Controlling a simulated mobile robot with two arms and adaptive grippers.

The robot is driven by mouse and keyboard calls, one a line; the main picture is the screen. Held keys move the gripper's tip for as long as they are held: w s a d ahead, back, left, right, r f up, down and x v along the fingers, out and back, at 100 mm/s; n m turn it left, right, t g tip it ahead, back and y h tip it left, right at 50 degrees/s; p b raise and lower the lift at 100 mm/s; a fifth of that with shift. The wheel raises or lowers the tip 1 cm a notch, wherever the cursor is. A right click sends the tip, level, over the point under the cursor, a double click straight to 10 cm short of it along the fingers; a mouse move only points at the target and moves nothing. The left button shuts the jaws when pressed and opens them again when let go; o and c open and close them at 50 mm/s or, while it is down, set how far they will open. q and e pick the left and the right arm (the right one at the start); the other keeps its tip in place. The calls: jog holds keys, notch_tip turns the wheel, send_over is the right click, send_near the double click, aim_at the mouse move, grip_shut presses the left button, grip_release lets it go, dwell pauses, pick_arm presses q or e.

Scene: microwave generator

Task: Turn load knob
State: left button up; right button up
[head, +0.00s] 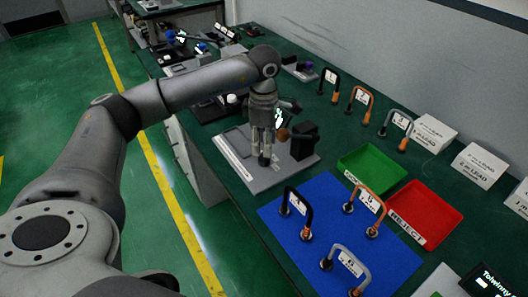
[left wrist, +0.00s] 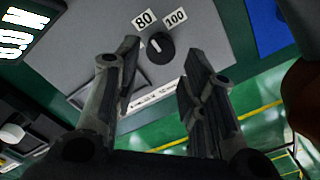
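The load knob (left wrist: 161,47) is a round black dial with a white mark, on a grey plate (left wrist: 215,30) beside labels 80 and 100 in the left wrist view. My left gripper (left wrist: 165,85) is open, its two fingers apart with nothing between them. The knob appears just beyond the fingertips, and I see no contact. My right gripper is not in view.
A black block (head: 303,140) stands on the plate beside the gripper. A lit display (left wrist: 20,32) shows in the left wrist view. A green tray (head: 372,170), red tray (head: 425,213) and blue mat (head: 335,235) with looped leads lie to the right.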

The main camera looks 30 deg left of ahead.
pick_arm(q)
notch_tip(320, 180, up, 7)
dwell(0.3)
dwell(0.4)
